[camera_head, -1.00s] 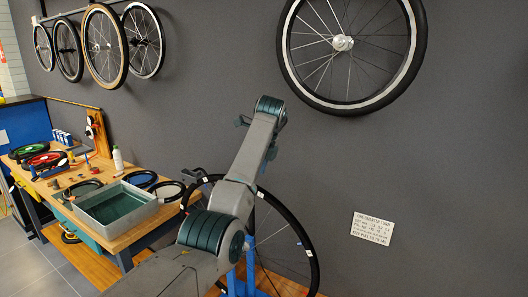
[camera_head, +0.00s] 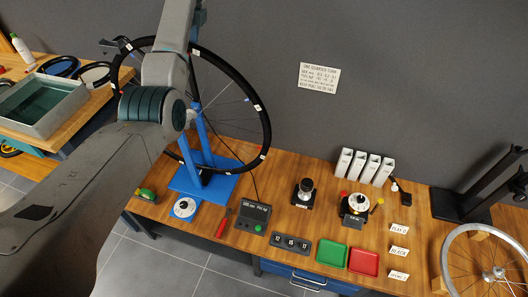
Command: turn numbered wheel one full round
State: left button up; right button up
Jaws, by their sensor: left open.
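The numbered wheel (camera_head: 239,79) has a black rim with small white tags, thin spokes and a pale hub. It stands upright on a blue stand (camera_head: 217,184) at the back left of the wooden bench. The tags are too small to read. My left arm crosses in front of the wheel and hides part of its left side and hub. My right gripper is not in view.
The bench (camera_head: 222,213) holds a white dial (camera_head: 184,207), a dark display box (camera_head: 252,215), number tiles (camera_head: 291,243), a green tray (camera_head: 332,254) and a red tray (camera_head: 364,262). A sign (camera_head: 319,78) hangs on the wall.

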pick_arm(q)
jog(key=shift+s+a+f, duration=0.15)
jog(key=shift+a+f, duration=0.1)
jog(key=shift+f, duration=0.05)
jog(key=shift+s+a+f, duration=0.1)
jog(key=shift+s, duration=0.1)
jog(key=shift+d+f+b, duration=0.2)
jog(key=shift+f+b, duration=0.1)
jog(key=shift+b, duration=0.15)
jog(key=shift+w+f+b, duration=0.2)
jog(key=shift+f+b, duration=0.1)
jog(key=shift+f, duration=0.1)
jog(key=shift+a+r, duration=0.1)
jog(key=shift+a, duration=0.2)
jog(key=shift+s+r+p, duration=0.1)
jog(key=shift+s+p, duration=0.1)
jog(key=shift+p, duration=0.45)
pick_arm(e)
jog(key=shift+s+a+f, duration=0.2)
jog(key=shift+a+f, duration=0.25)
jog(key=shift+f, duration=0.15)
pick_arm(q)
jog(key=shift+w, duration=0.15)
grip_shut()
